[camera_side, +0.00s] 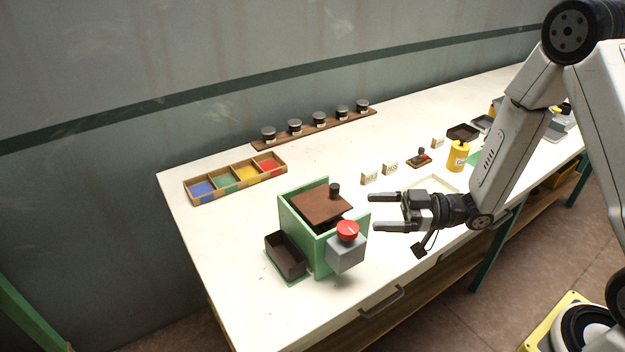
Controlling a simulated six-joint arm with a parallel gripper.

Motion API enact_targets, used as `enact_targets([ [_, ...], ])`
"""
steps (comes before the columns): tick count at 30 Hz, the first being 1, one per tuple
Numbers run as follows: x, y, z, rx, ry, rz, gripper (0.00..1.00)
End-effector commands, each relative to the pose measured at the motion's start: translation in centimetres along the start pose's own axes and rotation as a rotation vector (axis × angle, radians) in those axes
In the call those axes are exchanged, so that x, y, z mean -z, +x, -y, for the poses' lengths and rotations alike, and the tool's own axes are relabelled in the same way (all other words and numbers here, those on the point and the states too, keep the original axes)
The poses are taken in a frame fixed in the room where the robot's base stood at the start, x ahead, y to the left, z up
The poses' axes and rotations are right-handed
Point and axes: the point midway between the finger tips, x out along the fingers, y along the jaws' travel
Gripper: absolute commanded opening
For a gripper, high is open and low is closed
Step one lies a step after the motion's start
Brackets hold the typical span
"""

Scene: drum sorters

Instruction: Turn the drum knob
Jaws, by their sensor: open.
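The drum sorter is a green box (318,256) near the front left of the white table. A brown lid (318,201) with a black knob (335,189) lies tilted over its top. A red knob (348,231) with a pale mark sits on a grey block (346,255) at the box's front right. My gripper (373,212) is open and empty, just right of the box, its two fingers pointing left towards it. The fingers appear apart from the red knob. The drum inside the box is mostly hidden by the lid.
A dark brown tray (286,262) adjoins the box's left side. A divided tray (197,200) with blue, green, yellow and red compartments lies behind. A yellow container (458,156) stands to the right.

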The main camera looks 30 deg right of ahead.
Motion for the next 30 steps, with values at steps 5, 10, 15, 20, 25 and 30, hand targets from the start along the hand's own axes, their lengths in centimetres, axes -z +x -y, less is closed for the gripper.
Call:
enact_targets([
  [5,-2.9,0.0,0.0,-0.001,0.003,0.002,0.96],
  [10,-4.4,0.0,0.0,-0.001,0.0,0.001,0.96],
  [15,-4.8,0.0,-0.1,-0.001,-0.003,0.001,0.96],
  [20,-4.8,0.1,-0.1,-0.001,-0.003,0.001,0.96],
  [25,-4.8,0.6,0.0,0.001,-0.004,0.002,0.96],
  [30,-4.8,1.7,0.0,0.002,-0.003,0.002,0.96],
])
